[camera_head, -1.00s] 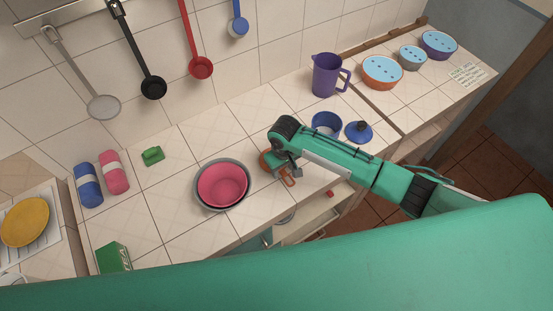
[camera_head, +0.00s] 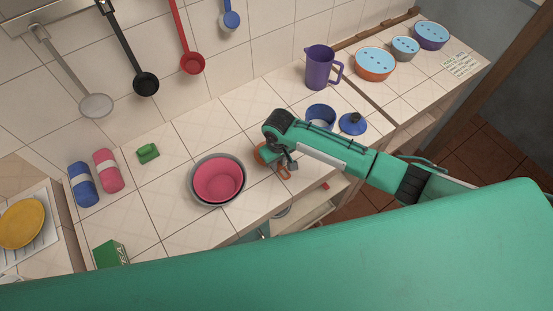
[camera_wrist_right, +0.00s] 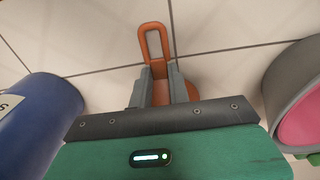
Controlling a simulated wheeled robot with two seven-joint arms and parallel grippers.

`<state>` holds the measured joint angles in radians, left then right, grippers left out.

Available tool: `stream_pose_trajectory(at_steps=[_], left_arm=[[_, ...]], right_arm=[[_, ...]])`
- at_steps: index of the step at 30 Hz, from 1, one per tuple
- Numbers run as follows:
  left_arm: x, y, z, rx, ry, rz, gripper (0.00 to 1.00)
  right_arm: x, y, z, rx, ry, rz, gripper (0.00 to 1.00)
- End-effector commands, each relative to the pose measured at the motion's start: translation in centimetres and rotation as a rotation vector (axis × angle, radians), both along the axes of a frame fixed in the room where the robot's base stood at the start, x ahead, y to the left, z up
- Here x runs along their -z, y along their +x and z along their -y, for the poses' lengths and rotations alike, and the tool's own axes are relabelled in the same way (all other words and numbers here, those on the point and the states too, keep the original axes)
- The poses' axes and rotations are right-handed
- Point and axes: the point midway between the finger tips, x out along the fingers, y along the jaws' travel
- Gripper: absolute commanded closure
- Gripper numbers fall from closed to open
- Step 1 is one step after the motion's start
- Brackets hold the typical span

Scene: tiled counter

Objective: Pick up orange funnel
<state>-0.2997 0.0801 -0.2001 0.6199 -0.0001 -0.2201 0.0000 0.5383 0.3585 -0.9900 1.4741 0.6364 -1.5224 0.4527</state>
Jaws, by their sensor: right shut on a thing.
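The orange funnel (camera_wrist_right: 153,45) is in the right wrist view, with its loop handle pointing away from my gripper and its body partly hidden between the fingers. In the head view the funnel (camera_head: 260,156) shows only in part beside my right gripper (camera_head: 284,162), on the counter to the right of the pink bowl. My right gripper (camera_wrist_right: 160,82) is shut on the funnel, one grey finger on each side of it. I cannot tell whether the funnel is clear of the counter. My left gripper is not in view.
The pink bowl (camera_head: 218,178) sits in a grey bowl left of the gripper. A blue pot (camera_head: 320,117) and its blue lid (camera_head: 352,124) are behind my right arm. A purple jug (camera_head: 320,68) stands farther back. Open shelves (camera_head: 310,208) lie below the counter edge.

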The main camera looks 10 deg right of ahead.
Motion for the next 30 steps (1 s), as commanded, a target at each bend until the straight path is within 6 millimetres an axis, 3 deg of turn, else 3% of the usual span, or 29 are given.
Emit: stream_pose_trajectory(at_steps=[7,15,21,24,30], left_arm=[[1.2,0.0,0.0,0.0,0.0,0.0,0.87],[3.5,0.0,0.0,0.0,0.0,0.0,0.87],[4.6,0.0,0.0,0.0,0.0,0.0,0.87],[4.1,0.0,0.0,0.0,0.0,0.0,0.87],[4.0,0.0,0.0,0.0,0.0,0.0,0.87]], right_arm=[[-3.2,0.1,0.0,-0.001,0.001,0.005,1.0],[-11.7,0.1,-0.1,-0.002,0.003,0.007,1.0],[-17.0,0.1,-0.1,0.0,0.002,0.005,1.0],[-18.7,0.1,0.0,0.0,-0.001,0.004,1.0],[-20.0,0.1,0.0,0.001,-0.001,0.001,1.0]])
